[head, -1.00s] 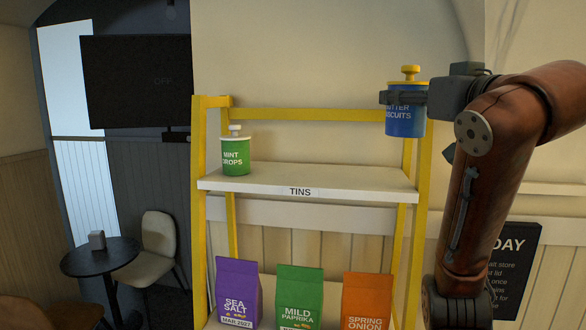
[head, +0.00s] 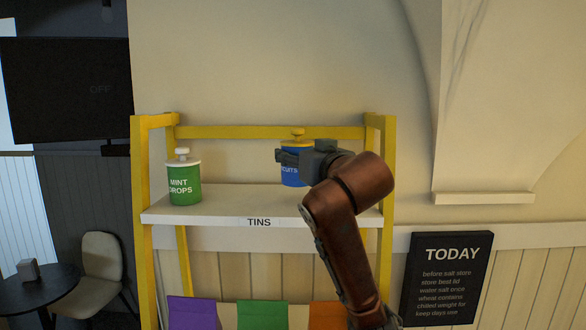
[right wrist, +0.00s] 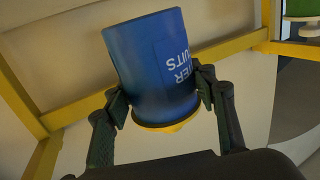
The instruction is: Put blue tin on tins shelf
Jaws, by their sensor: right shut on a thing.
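The blue tin (head: 293,178) has a yellow lid and knob and white lettering. It is upright in the head view, over the right half of the tins shelf (head: 165,217), a white board labelled TINS. I cannot tell whether its base touches the board. My right gripper (head: 291,157) is shut around the tin's upper body, hiding part of its label. In the right wrist view (right wrist: 160,98) the fingers grip both sides of the blue tin (right wrist: 145,60), which appears upside down there. My left gripper is not in view.
A green mint drops tin (head: 184,186) stands at the shelf's left end, with free board between it and the blue tin. Yellow posts (head: 388,165) and a back rail (head: 230,132) frame the shelf. Purple, green and orange bags (head: 262,315) sit below.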

